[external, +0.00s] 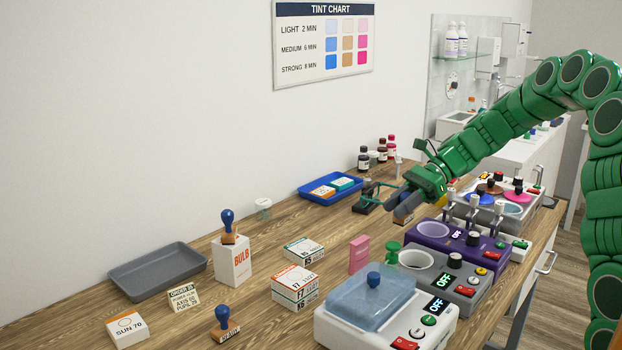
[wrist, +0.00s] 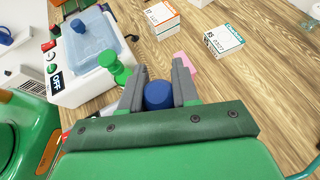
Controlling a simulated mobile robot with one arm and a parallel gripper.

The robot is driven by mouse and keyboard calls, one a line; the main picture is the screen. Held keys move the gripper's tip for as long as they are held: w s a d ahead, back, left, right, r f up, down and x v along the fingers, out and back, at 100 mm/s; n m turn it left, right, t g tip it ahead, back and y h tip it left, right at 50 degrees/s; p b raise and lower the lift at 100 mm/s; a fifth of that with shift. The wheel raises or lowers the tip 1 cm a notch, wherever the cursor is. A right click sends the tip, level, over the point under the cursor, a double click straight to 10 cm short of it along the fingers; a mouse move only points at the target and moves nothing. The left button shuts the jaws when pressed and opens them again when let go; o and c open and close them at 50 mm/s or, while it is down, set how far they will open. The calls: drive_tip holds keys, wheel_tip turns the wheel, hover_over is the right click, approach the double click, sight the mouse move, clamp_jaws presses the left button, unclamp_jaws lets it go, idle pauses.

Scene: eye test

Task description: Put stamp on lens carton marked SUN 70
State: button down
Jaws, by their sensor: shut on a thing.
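The lens carton marked SUN 70 (external: 128,329) is a small white box with an orange-marked top. It lies on the wooden table at the lower left. My gripper (external: 402,208) is above the table, far to the right of that carton. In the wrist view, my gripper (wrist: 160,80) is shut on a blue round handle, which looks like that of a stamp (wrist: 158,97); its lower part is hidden. Another blue-handled stamp (external: 222,324) stands on the table right of the SUN 70 carton. A third stamp (external: 228,226) stands on the BULB carton (external: 232,264).
A grey tray (external: 150,284) and an order card (external: 184,296) are near the SUN 70 carton. Stacked cartons (external: 295,288), a pink block (external: 359,254) and a white machine with a blue lid (external: 385,338) stand between it and my gripper. A blue tray (external: 306,190) lies behind.

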drive_tip(key=s+a+r+n+g+h, duration=0.1)
drive_tip(key=s+a, duration=0.2)
drive_tip(key=a, duration=0.9)
drive_tip(key=s+a+n+g, duration=0.1)
drive_tip(key=s+a, duration=0.2)
drive_tip(key=a, duration=0.9)
drive_tip(key=s+a+r+n+g+h, duration=0.2)
drive_tip(key=s+a+r, duration=0.1)
drive_tip(key=s+a, duration=1.85)
hover_over(118, 328)
drive_tip(key=shift+f, duration=6.7)
drive_tip(key=shift+f, duration=0.15)
